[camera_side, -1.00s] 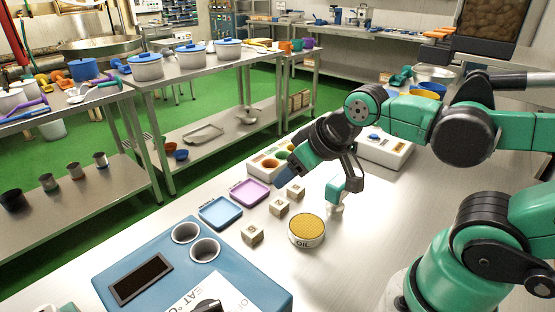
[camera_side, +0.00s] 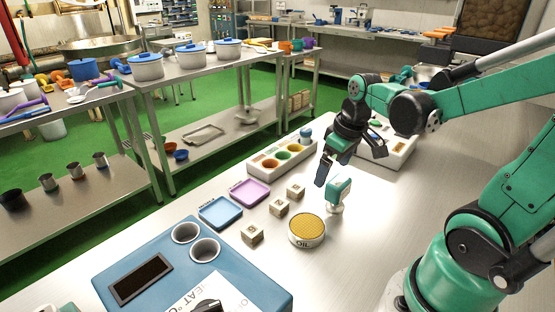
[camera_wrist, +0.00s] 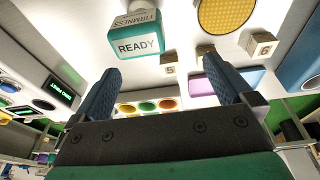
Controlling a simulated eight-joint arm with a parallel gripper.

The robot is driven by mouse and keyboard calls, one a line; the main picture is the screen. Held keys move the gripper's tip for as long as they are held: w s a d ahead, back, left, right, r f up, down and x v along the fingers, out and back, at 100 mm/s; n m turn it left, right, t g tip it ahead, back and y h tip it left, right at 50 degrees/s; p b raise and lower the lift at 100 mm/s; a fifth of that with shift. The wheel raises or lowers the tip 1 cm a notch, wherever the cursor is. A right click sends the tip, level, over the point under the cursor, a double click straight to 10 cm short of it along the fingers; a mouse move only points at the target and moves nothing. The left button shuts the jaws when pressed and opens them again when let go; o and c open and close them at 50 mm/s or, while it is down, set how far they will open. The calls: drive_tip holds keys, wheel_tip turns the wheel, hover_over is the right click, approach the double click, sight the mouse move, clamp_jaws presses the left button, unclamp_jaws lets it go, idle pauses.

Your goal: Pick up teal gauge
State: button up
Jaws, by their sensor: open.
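The teal gauge (camera_side: 339,188) stands upright on the steel table, a teal head on a white base, just right of the small cubes. In the wrist view the gauge (camera_wrist: 139,42) shows a face reading READY and a top edge reading FIRMNESS. My gripper (camera_side: 348,160) is open, with its dark blue fingers behind and above the gauge in the side view. In the wrist view my gripper (camera_wrist: 163,72) has nothing between its fingers. The gauge is beyond the fingertips, nearer the left finger.
A round yellow-topped OIL tin (camera_side: 307,230) stands in front of the gauge. Wooden cubes (camera_side: 279,206), a purple tray (camera_side: 250,193) and a blue tray (camera_side: 220,213) lie left. A white holder with coloured cups (camera_side: 268,163) stands behind. A white panel box (camera_side: 402,150) is at back right.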

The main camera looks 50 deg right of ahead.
sight(340, 180)
drive_tip(key=shift+s+d+f+g, duration=0.2)
drive_tip(key=shift+s+d+f, duration=0.1)
drive_tip(key=shift+d, duration=0.25)
drive_tip(key=shift+s+d+f+g, duration=0.2)
drive_tip(key=shift+d+f, duration=0.1)
drive_tip(key=shift+d, duration=0.2)
drive_tip(key=shift+d+f, duration=0.1)
drive_tip(key=shift+f, duration=0.1)
drive_tip(key=shift+w+f, duration=0.2)
drive_tip(key=shift+f, duration=1.1)
drive_tip(key=shift+w+f, duration=0.15)
drive_tip(key=shift+f, duration=1.15)
drive_tip(key=c, duration=1.3)
